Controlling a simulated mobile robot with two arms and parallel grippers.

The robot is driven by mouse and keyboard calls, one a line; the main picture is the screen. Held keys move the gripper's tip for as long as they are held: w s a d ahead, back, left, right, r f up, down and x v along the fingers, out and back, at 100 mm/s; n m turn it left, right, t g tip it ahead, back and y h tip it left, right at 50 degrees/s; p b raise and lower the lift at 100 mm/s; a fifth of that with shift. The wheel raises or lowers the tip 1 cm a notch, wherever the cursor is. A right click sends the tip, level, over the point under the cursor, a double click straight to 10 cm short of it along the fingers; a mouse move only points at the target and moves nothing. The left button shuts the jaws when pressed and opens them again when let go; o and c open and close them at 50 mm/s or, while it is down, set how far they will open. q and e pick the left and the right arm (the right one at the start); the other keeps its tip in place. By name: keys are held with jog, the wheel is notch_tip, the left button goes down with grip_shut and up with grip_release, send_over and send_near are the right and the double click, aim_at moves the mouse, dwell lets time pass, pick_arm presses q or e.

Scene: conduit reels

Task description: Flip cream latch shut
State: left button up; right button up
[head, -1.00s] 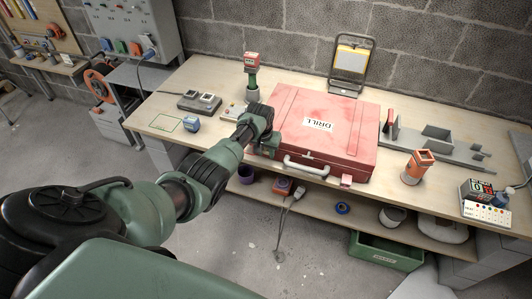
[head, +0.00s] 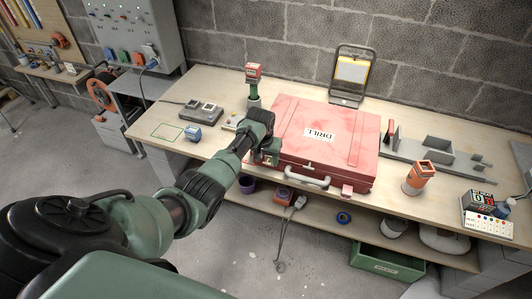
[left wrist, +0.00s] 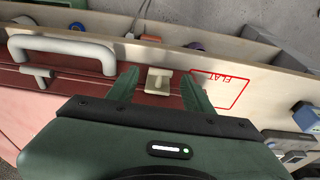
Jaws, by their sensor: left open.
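The red drill case (head: 345,135) lies closed on the bench, with its pale handle (head: 307,180) on the front side. The cream latch (left wrist: 158,83) shows in the left wrist view at the case's front edge, as a small block standing out from it. My left gripper (head: 267,153) is at the case's front left corner, open, with one finger on each side of the latch. I see a gap on both sides, so it does not grip the latch. In the head view the gripper hides this latch. My right gripper is not in view.
A second, pinkish latch (head: 347,190) is at the front right of the case. An orange holder (head: 418,178) stands to the right, a work lamp (head: 350,73) behind. A blue block (head: 193,132) lies left. A lower shelf (head: 325,214) holds several items.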

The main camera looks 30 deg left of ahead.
pick_arm(q)
jog(key=v, duration=0.4)
jog(key=shift+r, duration=0.35)
jog(key=s+d+f+m+b, duration=0.1)
jog(key=s+d+f+b, duration=0.1)
jog(key=s+f, duration=0.7)
jog(key=s+d+f+m+g+b, duration=0.15)
jog(key=s+f, duration=0.45)
jog(key=f, duration=0.7)
jog(key=s+d+f+b, duration=0.1)
jog(key=s+d+f, duration=0.1)
jog(key=s+f, duration=0.7)
jog(key=s+d+f+m+b, duration=0.1)
jog(key=s+d+f, duration=0.2)
jog(key=s, duration=0.7)
jog(key=s+d+f+b, duration=0.1)
jog(key=s+d+f, duration=0.2)
jog(key=s+f, duration=0.5)
jog(key=s+d+f+m+b, duration=0.1)
jog(key=s+f, duration=0.5)
jog(key=s, duration=0.6)
jog(key=shift+d+m+h+b, duration=0.35)
jog(key=shift+d+b, duration=0.15)
jog(key=shift+d, duration=0.5)
jog(key=shift+w, duration=0.15)
